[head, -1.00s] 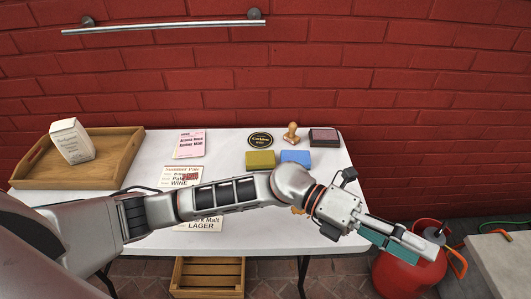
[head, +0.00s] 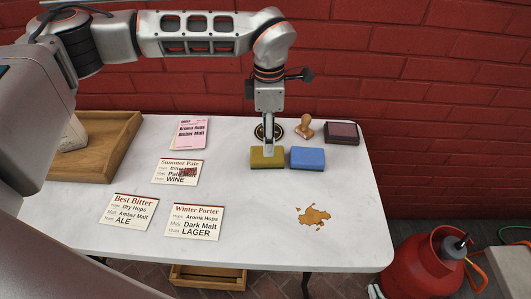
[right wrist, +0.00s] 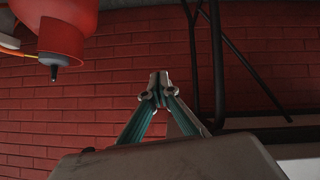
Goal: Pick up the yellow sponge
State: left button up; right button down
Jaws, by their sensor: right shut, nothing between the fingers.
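The yellow sponge (head: 259,163), an olive-yellow block, lies on the white table beside a blue sponge. In the head view one arm of mine comes in from the left, and its gripper (head: 268,151) points down with its tip at the yellow sponge's top. It is seen edge-on, so I cannot tell contact or its opening there. In the right wrist view my right gripper (right wrist: 158,86) has its teal fingers together and empty. That view shows the brick wall and table legs, no sponge. The two views do not clearly match, so which hand is at the sponge is uncertain.
The blue sponge (head: 307,158) is close on the right. A wooden stamp (head: 304,128) and dark ink pad (head: 342,132) stand behind. Several recipe cards lie left. A brown spill (head: 313,216) is in front. A wooden tray (head: 120,150) stands left, a red gas bottle (head: 425,268) right.

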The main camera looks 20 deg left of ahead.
pick_arm(q)
notch_tip(320, 180, down, 2)
jog(key=shift+s+f, duration=0.1)
jog(key=shift+w+a+f+b, duration=0.1)
jog(key=shift+f+b, duration=0.15)
jog(key=shift+f, duration=1.1)
jog(key=shift+w+a+f+b, duration=0.1)
jog(key=shift+f+b, duration=0.1)
jog(key=shift+f, duration=1.15)
jog(key=c, duration=1)
